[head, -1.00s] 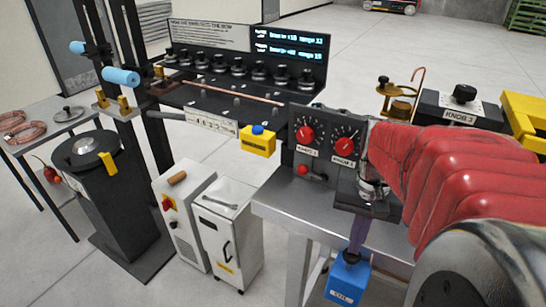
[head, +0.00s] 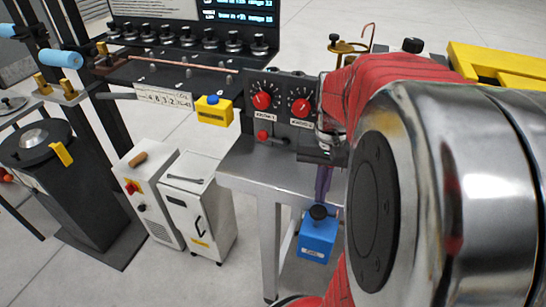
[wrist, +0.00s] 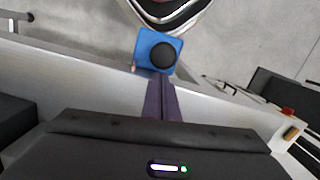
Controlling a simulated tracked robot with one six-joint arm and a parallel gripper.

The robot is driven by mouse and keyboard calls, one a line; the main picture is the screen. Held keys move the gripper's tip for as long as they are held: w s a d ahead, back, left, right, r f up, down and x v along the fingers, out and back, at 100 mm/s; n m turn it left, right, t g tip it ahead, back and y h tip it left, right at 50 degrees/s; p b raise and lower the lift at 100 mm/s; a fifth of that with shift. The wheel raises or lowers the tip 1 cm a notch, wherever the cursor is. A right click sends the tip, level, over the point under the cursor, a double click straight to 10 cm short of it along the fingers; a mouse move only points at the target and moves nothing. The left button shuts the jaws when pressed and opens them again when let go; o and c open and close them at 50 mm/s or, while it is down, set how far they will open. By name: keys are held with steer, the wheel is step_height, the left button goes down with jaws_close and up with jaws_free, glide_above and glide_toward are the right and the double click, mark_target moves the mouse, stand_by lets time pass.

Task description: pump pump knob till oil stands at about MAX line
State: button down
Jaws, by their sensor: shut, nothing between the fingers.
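The pump is a blue box (head: 317,242) with a white label too small to read, below the grey bench's right part. Its round black pump knob (head: 318,212) is on top. In the wrist view the knob (wrist: 163,56) shows from above on the blue box (wrist: 144,48). My gripper (head: 321,200) has purple fingers, shut and empty, pointing down just over the knob. In the wrist view the fingertips (wrist: 160,80) end close to the knob's near edge; I cannot tell whether they touch it. No oil level or MAX line is readable.
The grey bench (head: 245,170) stands left of the fingers, carrying a panel with red dials (head: 262,101). A white cabinet (head: 197,205) stands farther left. A yellow frame (head: 500,62) is at the back right. My red arm hides much of the right side.

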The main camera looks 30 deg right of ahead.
step_height(320, 180, up, 14)
steer(key=w+d, duration=0.1)
steer(key=shift+f, duration=0.15)
stand_by(0.5)
stand_by(1.3)
steer(key=w+a+f+n+t+h, duration=0.2)
steer(key=w+a+f+n+t, duration=0.1)
steer(key=a+f, duration=0.35)
steer(key=s+a+n+t, duration=0.1)
steer(key=a+n, duration=0.2)
steer(key=a, duration=0.4)
steer(key=s+a+n+t+y, duration=0.1)
steer(key=s+a+n+t, duration=0.1)
steer(key=a, duration=0.5)
steer(key=shift+s+a+n, duration=0.15)
steer(key=shift+a+n, duration=0.25)
